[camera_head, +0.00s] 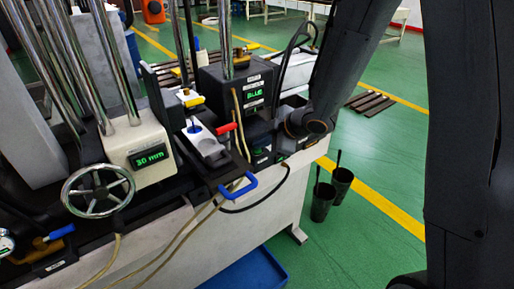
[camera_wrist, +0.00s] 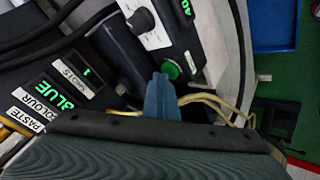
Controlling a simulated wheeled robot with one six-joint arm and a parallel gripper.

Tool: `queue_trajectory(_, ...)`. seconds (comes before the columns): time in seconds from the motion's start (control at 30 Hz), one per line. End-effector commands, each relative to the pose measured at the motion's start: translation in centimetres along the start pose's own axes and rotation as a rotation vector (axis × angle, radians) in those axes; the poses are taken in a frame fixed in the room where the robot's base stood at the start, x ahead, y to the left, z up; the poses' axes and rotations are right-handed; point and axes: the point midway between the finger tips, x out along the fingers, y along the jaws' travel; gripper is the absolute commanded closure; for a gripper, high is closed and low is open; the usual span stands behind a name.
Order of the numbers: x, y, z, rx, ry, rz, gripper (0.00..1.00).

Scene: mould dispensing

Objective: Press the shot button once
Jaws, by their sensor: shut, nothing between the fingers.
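A round green button (camera_wrist: 171,69), which looks like the shot button, sits on a dark panel in the wrist view. My gripper (camera_wrist: 160,84) is shut and empty, its blue-grey fingertips just below and left of the button in the picture. I cannot tell whether they touch it. A small shots display (camera_wrist: 86,72) near it shows what looks like a 1. In the head view the dispensing unit (camera_head: 256,88) has a display reading BLUE. My wrist reaches down at its right side, and the fingertips and button cannot be made out there.
A colour display (camera_wrist: 60,100) reading BLUE and a white knob panel (camera_wrist: 148,22) lie near the fingers. Yellowish hoses (camera_wrist: 212,101) run close by. In the head view, a blue handle (camera_head: 238,186) and a handwheel (camera_head: 98,190) stand left. Two dark pots (camera_head: 323,202) stand on the floor.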

Motion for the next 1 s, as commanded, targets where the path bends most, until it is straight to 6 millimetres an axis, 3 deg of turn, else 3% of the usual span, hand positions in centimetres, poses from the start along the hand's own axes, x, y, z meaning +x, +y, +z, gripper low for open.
queue_trajectory(0.37,-0.2,0.1,-0.2,0.0,0.001,0.0,1.0)
queue_trajectory(1.0,-3.9,2.8,-2.9,0.0,0.001,0.001,1.0)
